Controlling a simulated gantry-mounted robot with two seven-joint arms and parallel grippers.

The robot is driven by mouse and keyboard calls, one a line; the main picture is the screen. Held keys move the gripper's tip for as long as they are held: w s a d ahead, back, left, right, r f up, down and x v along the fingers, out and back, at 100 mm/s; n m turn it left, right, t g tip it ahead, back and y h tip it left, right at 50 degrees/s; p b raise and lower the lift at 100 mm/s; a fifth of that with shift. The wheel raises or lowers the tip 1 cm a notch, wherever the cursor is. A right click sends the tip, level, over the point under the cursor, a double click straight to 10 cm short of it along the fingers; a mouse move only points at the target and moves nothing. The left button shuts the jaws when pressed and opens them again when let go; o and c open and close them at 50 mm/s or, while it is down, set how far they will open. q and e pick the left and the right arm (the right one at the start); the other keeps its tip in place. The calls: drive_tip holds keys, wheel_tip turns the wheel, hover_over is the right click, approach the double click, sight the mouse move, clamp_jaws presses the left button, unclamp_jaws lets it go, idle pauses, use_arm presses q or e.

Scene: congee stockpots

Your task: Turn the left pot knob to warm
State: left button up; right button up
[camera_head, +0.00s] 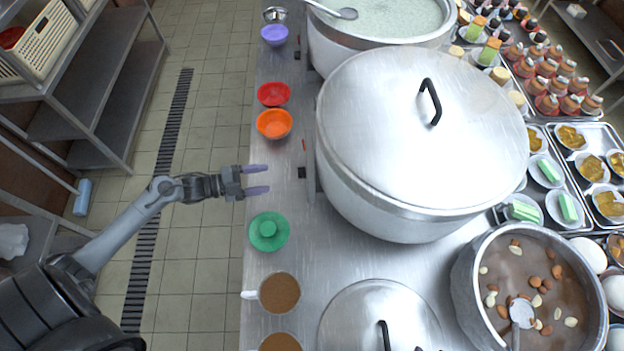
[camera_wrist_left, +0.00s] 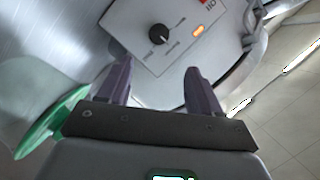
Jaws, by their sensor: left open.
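A large covered steel pot (camera_head: 365,190) stands on the counter, with a control panel on its left side. Its small black knob (camera_head: 301,172) sticks out toward my left gripper (camera_head: 266,179). In the left wrist view the round black knob (camera_wrist_left: 159,31) sits on a pale panel (camera_wrist_left: 137,17) with printed marks too small to read. A small white mark shows on the knob's lower edge. My left gripper is open and empty, its two purple fingers (camera_wrist_left: 158,66) pointing at the panel, apart from the knob. The knob lies beyond the gap between the fingertips. My right gripper is out of view.
A brown-filled cup (camera_head: 279,293) is nearer. An orange light (camera_wrist_left: 198,33) is beside the knob. Another pot (camera_head: 385,40) stands behind.

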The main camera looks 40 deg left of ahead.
sight(302, 173)
use_arm(q)
drive_tip(key=b+x, duration=0.1)
drive_tip(key=x, duration=1)
drive_tip(key=shift+w+a+f, duration=0.2)
drive_tip(key=shift+f, duration=0.1)
drive_tip(key=shift+c, duration=0.3)
drive_tip(key=c, duration=1)
